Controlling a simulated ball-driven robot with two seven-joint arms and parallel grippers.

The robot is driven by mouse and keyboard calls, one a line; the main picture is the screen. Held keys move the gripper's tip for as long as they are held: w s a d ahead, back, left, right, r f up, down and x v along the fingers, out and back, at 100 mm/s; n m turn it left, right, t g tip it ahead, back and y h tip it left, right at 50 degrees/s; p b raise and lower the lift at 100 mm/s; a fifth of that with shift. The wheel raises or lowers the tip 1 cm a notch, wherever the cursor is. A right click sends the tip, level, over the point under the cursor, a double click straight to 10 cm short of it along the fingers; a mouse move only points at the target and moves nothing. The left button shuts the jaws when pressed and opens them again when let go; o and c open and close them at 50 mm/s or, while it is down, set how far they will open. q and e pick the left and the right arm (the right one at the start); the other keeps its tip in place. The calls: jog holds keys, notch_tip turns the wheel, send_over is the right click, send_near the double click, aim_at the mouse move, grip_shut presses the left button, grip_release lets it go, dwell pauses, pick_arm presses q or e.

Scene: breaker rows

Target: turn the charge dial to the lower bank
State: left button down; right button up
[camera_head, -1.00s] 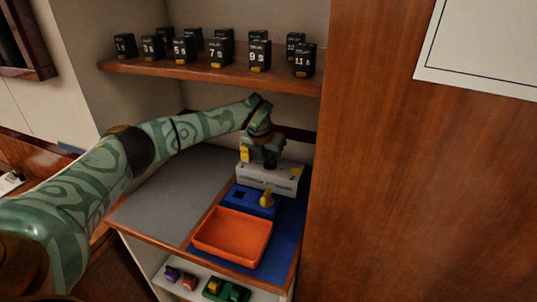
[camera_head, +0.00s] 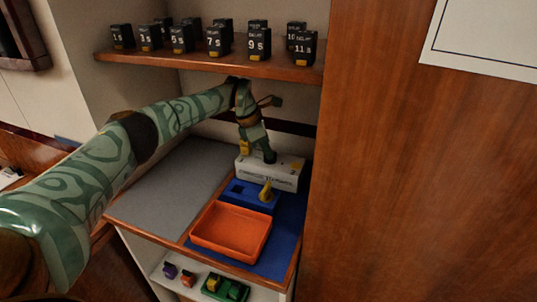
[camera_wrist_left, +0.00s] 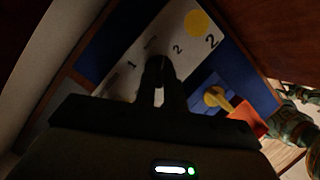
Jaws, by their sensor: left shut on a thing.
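A white box (camera_head: 285,175) with dark print stands at the back of the shelf counter. My left gripper (camera_head: 269,158) reaches down onto the top of this box. In the left wrist view its dark fingers (camera_wrist_left: 160,82) are close together over the face between the marks. They are shut on what seems to be the charge dial, which they hide, so I cannot read its setting. My right gripper is not in view.
A blue block (camera_head: 240,197) with a yellow lever (camera_head: 266,192) stands in front of the box. An empty orange tray (camera_head: 231,231) is nearer. Several black numbered blocks (camera_head: 258,44) line the shelf (camera_head: 205,61) above. A wooden panel (camera_head: 400,190) closes the right side.

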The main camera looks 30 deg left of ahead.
pick_arm(q)
jog(key=m+b, duration=0.2)
jog(key=b, duration=0.1)
jog(key=m+g+h+b, duration=0.1)
jog(key=m, duration=0.1)
jog(key=shift+w+a+f, duration=0.1)
jog(key=shift+w+a, duration=0.1)
jog(key=shift+w, duration=0.1)
jog(key=m+b, duration=0.1)
jog(key=b, duration=0.1)
jog(key=shift+r+m+g+b, duration=0.2)
jog(key=shift+m+g+b, duration=0.1)
jog(key=shift+m+g, duration=0.1)
jog(key=shift+r, duration=0.1)
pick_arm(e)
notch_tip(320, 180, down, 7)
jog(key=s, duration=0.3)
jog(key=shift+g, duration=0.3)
pick_arm(q)
jog(key=shift+r, duration=0.1)
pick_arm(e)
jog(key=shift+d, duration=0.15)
pick_arm(q)
jog(key=c, duration=1.5)
grip_release()
jog(key=shift+c, duration=0.2)
jog(key=shift+o, duration=0.3)
